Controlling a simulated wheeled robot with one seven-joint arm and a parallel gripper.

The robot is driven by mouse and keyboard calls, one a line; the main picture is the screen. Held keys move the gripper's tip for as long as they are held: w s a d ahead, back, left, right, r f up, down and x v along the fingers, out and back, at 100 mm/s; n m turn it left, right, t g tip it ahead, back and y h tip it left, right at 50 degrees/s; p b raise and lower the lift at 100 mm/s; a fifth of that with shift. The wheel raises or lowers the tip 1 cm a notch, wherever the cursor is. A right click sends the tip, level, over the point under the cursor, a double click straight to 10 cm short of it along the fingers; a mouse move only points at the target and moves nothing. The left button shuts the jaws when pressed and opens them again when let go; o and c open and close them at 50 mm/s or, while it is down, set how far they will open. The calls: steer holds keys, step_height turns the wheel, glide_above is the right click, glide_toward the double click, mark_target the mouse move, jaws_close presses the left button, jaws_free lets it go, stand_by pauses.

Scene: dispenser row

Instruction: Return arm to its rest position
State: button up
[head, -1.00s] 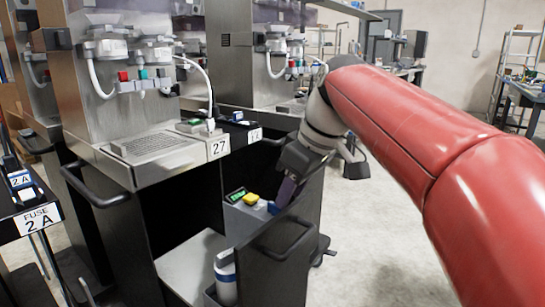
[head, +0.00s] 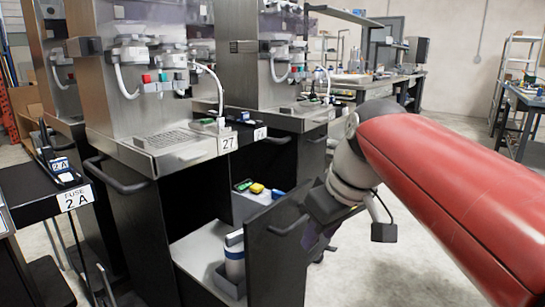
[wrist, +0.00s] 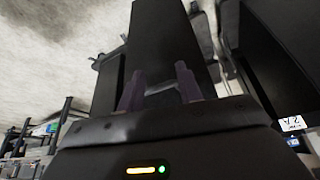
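My arm (head: 440,185) reaches in from the right in the head view, red with a grey wrist. My gripper (head: 318,243) points down at the right of the open dark cabinet door (head: 275,250); its purple fingers are partly hidden behind that door. In the wrist view my gripper (wrist: 160,88) shows its two purple fingers standing apart with nothing held between them. A dark panel lies beyond them.
The dispenser labelled 27 (head: 227,143) stands left of my arm. A FUSE 2 A stand (head: 75,197) is at the left. Open floor (head: 400,255) lies below my arm.

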steer(key=s+d+f+m+t+h, duration=0.1)
steer(key=s+d+f+m, duration=0.2)
steer(key=s+f, duration=0.3)
steer(key=s+d+f+m+t+h, duration=0.1)
steer(key=s+d+f+m, duration=0.3)
steer(key=f, duration=0.5)
steer(key=s, duration=0.2)
steer(key=shift+s+h, duration=0.3)
steer(key=shift+s, duration=0.1)
steer(key=shift+d+r, duration=0.1)
